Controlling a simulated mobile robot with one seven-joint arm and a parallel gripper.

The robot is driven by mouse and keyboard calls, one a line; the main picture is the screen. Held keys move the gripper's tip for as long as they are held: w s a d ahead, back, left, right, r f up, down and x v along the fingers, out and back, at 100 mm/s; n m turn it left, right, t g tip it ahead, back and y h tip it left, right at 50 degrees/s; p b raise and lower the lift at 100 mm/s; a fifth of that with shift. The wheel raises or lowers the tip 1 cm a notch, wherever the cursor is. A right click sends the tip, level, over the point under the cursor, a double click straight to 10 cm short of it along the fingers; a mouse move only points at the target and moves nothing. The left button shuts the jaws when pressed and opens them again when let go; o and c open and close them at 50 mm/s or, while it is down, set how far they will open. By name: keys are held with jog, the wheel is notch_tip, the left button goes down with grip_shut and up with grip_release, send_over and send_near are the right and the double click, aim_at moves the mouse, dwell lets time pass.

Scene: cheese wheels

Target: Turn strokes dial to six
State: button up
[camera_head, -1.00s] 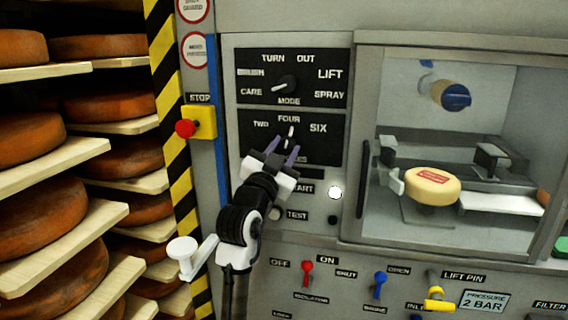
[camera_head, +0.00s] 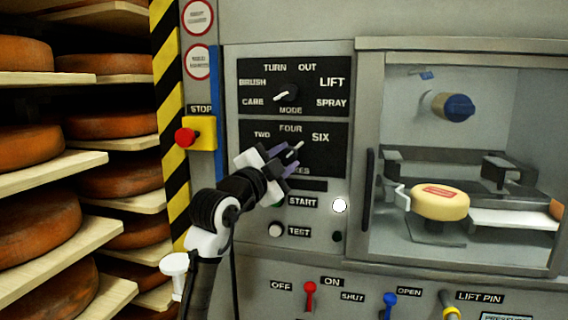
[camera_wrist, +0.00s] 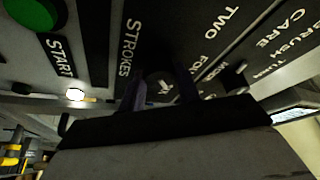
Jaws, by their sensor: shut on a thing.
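The strokes dial (camera_head: 297,148) is on the lower black panel (camera_head: 328,160), which is lettered TWO, FOUR and SIX. Its white pointer mark leans up and to the right, toward SIX. My gripper (camera_head: 284,156) reaches it from the lower left and is shut on the dial, one finger on each side. In the wrist view the dial (camera_wrist: 163,86) is dark and sits between my fingers, beside the word STROKES; much of it is in shadow.
The mode dial (camera_head: 287,91) is just above, its white mark pointing toward CARE. Below are the START button (camera_wrist: 34,12), partly hidden in the head view, and the TEST button (camera_head: 276,230). A yellow stop box (camera_head: 203,134) is at the left. A glazed cabinet holds a cheese (camera_head: 440,203).

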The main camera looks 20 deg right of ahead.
dwell(0.3)
jog(key=o, duration=1)
jog(key=shift+c, duration=0.2)
jog(key=b+v, duration=0.3)
jog(key=v, duration=1)
jog(key=shift+s+a, duration=0.2)
jog(key=shift+a, duration=0.1)
jog(key=shift+f, duration=0.1)
